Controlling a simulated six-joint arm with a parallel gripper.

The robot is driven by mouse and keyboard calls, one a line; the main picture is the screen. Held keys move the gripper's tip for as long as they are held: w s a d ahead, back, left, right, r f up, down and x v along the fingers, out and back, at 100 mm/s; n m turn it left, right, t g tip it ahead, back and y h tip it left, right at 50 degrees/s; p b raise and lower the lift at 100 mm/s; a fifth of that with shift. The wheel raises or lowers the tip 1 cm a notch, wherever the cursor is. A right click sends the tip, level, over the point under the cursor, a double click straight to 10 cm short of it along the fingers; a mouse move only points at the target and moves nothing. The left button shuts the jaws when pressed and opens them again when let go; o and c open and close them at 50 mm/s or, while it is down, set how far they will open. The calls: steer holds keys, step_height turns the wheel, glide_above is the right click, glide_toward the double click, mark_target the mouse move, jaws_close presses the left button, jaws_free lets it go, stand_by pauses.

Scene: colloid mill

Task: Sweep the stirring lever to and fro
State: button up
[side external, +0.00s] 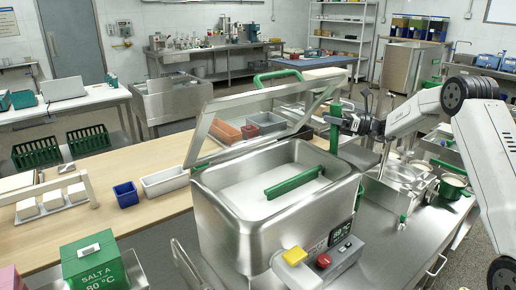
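The steel mill tank (225,235) stands on the bench with its framed clear lid (215,135) raised. A green bar (295,182) lies slantwise inside the tank, over a pale surface. An upright green handle (334,135) stands at the tank's back right corner. I cannot tell which of these green parts is the stirring lever. My gripper (345,123) comes in from the right, with its tip at the upright green handle. It looks very near or touching. The fingers are too small to tell whether they are open or closed on it.
A yellow button (294,256) and a red button (324,260) sit on the tank's front control box, below a display. Steel pans (405,175) stand to the right. A blue bin (126,194) and a green salt box (95,262) are left. The wooden table is partly clear.

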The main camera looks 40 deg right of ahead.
steer(key=s+d+f+m+g+h, duration=0.1)
steer(key=s+d+m+h, duration=0.15)
steer(key=d, duration=0.25)
steer(key=s+a+r+n+g, duration=0.25)
steer(key=s+a+n, duration=0.2)
steer(key=a, duration=0.45)
steer(key=s+a+r+n+g, duration=0.1)
steer(key=s+a+n+g, duration=0.4)
steer(key=a, duration=0.4)
steer(key=s+a+r+n+g, duration=0.2)
steer(key=s+a+n, duration=0.3)
steer(key=a, duration=0.5)
steer(key=s+f+n+g+h, duration=0.1)
steer(key=s+f+n+h, duration=0.1)
steer(key=f, duration=0.3)
steer(key=s+d+f+n+g+h, duration=0.1)
steer(key=s+f+n+h, duration=0.2)
steer(key=f+n, duration=0.2)
steer(key=s+f+n+g+h, duration=0.1)
steer(key=s+f+n+h, duration=0.2)
steer(key=f, duration=0.4)
steer(key=shift+s+d+h, duration=0.2)
steer(key=shift+h, duration=0.15)
